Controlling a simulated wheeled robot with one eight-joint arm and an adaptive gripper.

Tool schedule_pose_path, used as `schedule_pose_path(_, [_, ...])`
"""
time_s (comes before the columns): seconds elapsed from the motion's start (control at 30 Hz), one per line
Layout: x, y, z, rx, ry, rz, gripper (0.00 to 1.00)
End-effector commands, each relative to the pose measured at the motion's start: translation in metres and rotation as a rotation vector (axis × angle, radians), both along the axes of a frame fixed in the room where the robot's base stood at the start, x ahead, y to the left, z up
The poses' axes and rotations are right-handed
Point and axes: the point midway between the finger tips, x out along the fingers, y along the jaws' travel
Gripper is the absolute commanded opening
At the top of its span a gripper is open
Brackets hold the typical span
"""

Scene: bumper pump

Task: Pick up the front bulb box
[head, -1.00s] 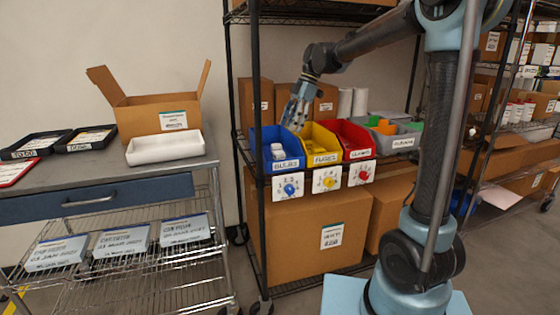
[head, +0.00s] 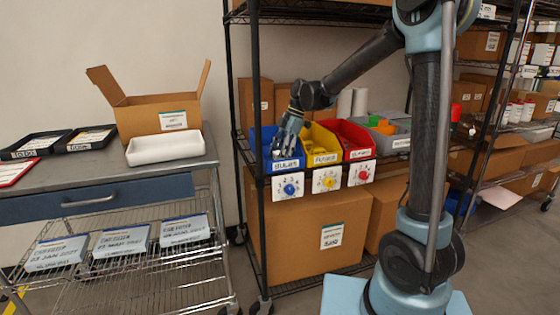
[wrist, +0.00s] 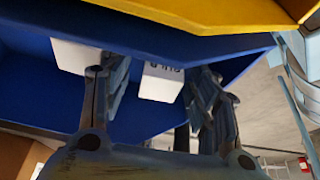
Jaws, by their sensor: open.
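The blue bin labelled BULBS (head: 286,165) sits at the left end of the shelf row. My gripper (head: 287,142) points down into it, hiding most of its inside in the head view. In the wrist view, the blue bin (wrist: 25,75) holds two white boxes. One white bulb box (wrist: 162,82), with dark lettering, lies between the open fingers of my gripper (wrist: 153,85). The other white box (wrist: 75,57) is at the left, partly behind the left finger. I cannot tell whether either finger touches a box.
A yellow bin (head: 321,158) and a red bin (head: 357,154) stand right of the blue one, with a grey bin (head: 396,143) beyond. A black shelf post (head: 256,100) is close on the left. An open carton (head: 160,122) and a white tray (head: 165,148) stand on the cart.

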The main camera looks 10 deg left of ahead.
Motion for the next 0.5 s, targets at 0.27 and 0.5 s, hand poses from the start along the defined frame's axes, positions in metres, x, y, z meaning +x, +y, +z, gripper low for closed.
schedule_pose_path(0.27, [-0.002,0.0029,-0.0085,0.001,0.001,0.0,0.55])
schedule_pose_path(0.5, [-0.002,0.0028,-0.0083,0.001,0.001,0.0,0.21])
